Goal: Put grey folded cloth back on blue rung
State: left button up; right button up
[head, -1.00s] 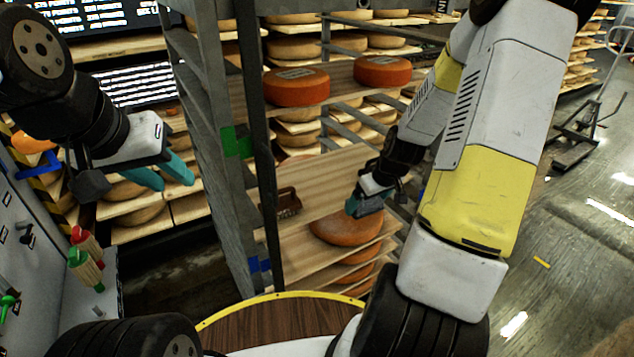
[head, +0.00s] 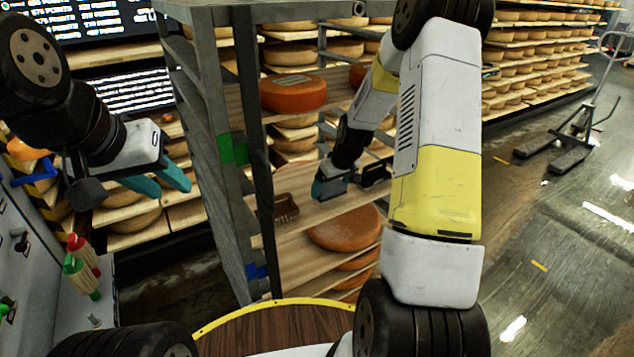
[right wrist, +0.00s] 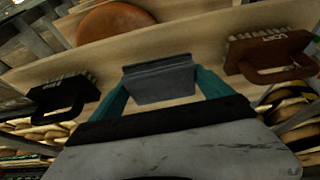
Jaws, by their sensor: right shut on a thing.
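The grey folded cloth (right wrist: 160,82) is between the two teal fingertips of my right gripper (right wrist: 160,90) in the right wrist view, and they are shut on it. In the head view my right gripper (head: 325,186) is over a wooden shelf board of the rack, and the cloth is hard to make out there. I cannot tell whether the cloth touches the board. A blue mark (head: 257,271) shows on the rack's near post, below a green mark (head: 233,149). My left gripper (head: 160,184) is open and empty, left of the rack.
A brown brush (head: 285,206) and a black brush (head: 376,174) lie on the board, on either side of my right gripper. An orange cheese wheel (head: 345,232) sits on a board below. Another orange wheel (head: 293,93) is above. Open floor lies at right.

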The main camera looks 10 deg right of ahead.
jog(key=shift+w+a, duration=0.35)
jog(key=shift+w, duration=0.1)
jog(key=shift+w+f, duration=0.1)
jog(key=shift+f, duration=1.75)
jog(key=shift+f, duration=0.1)
jog(key=o, duration=1.2)
